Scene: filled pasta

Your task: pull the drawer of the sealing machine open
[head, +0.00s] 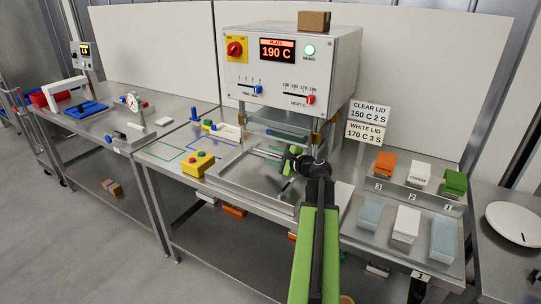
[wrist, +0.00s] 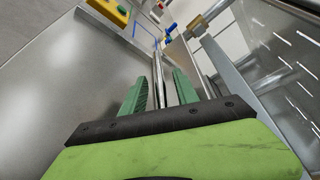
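The sealing machine (head: 290,60) is a white box on the steel bench, with a red display reading PLATE 190 C and a lit green READY lamp. A flat metal tray, seemingly its drawer (head: 228,172), lies low in front of the machine. How far the drawer is out is hard to tell. My gripper (head: 290,167) is low in front of the machine, above the tray area. In the wrist view my gripper (wrist: 160,88) has its two green fingers apart. A shiny metal bar (wrist: 158,70) runs between them, with visible gaps; contact cannot be made out.
A yellow button box (head: 197,164) stands left of the tray. Lid and block stacks, including a green block (head: 455,183), sit on racks at right. A metal post (wrist: 225,65) stands close right of my fingers in the wrist view.

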